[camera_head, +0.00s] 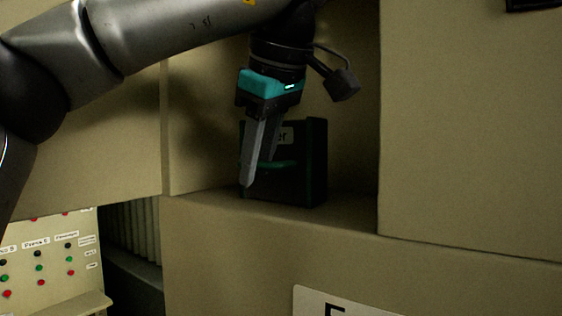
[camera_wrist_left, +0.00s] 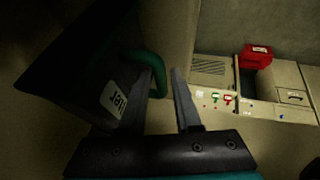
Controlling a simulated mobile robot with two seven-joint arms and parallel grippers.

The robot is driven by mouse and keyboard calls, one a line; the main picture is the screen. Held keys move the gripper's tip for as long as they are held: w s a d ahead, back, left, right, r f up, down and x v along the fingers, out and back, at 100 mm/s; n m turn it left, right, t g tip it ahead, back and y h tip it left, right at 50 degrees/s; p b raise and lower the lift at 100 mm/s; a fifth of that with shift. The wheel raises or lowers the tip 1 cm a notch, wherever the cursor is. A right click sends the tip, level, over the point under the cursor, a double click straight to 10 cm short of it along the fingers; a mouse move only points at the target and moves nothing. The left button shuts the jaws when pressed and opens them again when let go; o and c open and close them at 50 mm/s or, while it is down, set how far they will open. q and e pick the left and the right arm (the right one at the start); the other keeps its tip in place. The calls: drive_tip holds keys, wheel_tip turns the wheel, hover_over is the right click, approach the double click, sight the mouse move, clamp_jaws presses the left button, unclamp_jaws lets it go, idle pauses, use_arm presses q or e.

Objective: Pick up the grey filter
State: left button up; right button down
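The filter (camera_head: 312,160) is a dark, nearly black box with a green handle and a pale label ending in "er". It stands upright on a beige ledge in the head view. In the left wrist view the filter body (camera_wrist_left: 85,75) fills the left side, and its green handle (camera_wrist_left: 157,64) curves by the fingertips. My left gripper (camera_head: 257,172) points down in front of the box and hides part of it. Its two fingers (camera_wrist_left: 163,72) are apart, with the handle passing behind one finger and showing partly in the gap. My right gripper is not seen.
The ledge (camera_head: 350,213) sits in a recess with a beige wall (camera_head: 460,120) close on the right and a panel on the left. A control panel with coloured buttons (camera_head: 45,260) is at lower left. A red box (camera_wrist_left: 256,56) is far off.

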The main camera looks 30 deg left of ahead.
use_arm(q)
drive_tip(key=shift+w+a+f, duration=0.1)
drive_tip(key=shift+f, duration=0.1)
clamp_jaws()
idle(0.5)
